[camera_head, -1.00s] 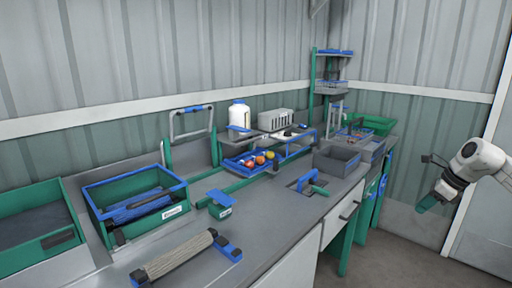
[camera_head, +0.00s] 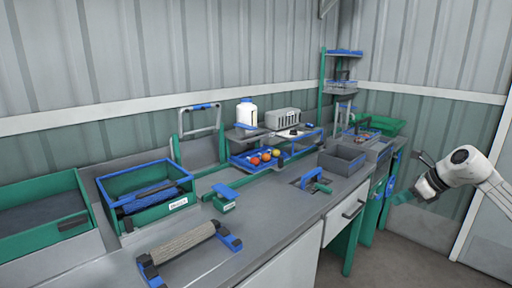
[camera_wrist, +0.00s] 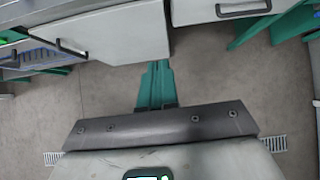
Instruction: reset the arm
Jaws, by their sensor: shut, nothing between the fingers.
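My gripper (camera_head: 402,197) is at the right of the head view, at the end of my white arm. It hangs in free air to the right of the workbench (camera_head: 262,222), apart from it. In the wrist view my gripper's green fingers (camera_wrist: 155,85) are together and empty, pointing toward the grey floor (camera_wrist: 205,80) and the bench's front. Nothing is held.
A drawer front (camera_wrist: 115,32) is close in the wrist view. Floor at the right is clear.

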